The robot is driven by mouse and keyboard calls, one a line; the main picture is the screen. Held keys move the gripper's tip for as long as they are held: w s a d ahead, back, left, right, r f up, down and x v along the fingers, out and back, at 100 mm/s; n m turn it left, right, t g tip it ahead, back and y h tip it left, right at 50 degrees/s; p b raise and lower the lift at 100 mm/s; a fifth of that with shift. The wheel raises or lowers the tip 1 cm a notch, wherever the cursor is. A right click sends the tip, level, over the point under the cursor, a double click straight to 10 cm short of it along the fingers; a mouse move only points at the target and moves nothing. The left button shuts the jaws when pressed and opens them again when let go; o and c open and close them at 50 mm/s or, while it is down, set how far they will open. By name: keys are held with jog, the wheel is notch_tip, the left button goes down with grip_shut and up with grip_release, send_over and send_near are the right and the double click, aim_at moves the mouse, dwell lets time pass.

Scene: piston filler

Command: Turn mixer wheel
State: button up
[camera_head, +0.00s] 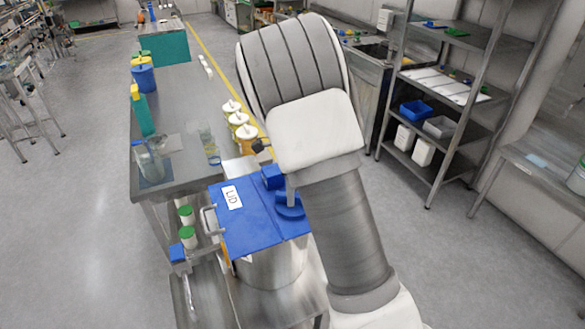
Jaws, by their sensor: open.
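The piston filler (268,268) is a steel vessel with a flat blue lid (245,228) marked "LID". A round blue part (290,208), which looks like the mixer wheel, sits at the lid's right side, partly covered by my arm. A blue block (272,177) stands just behind it. My arm fills the middle and right of the view, in front of the filler's right side. My gripper is hidden behind the arm, so I cannot see whether it touches the wheel.
A long steel table (178,105) runs back from the filler. It bears a glass beaker (209,146), a teal bottle (141,110) and white-lidded containers (238,118). A metal shelf rack (455,130) stands at right. The floor at left (75,220) is clear.

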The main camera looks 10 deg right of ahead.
notch_tip(320, 180, up, 17)
jog(key=shift+f+b, duration=0.15)
jog(key=shift+b, duration=0.25)
dwell(1.0)
jog(key=s+r+n+t+b, duration=0.1)
jog(key=s+n+t, duration=0.4)
jog(key=s+n, duration=1.7)
jog(key=s+b, duration=0.1)
jog(key=s, duration=0.4)
jog(key=shift+s+n+t, duration=0.3)
jog(key=shift+n, duration=0.1)
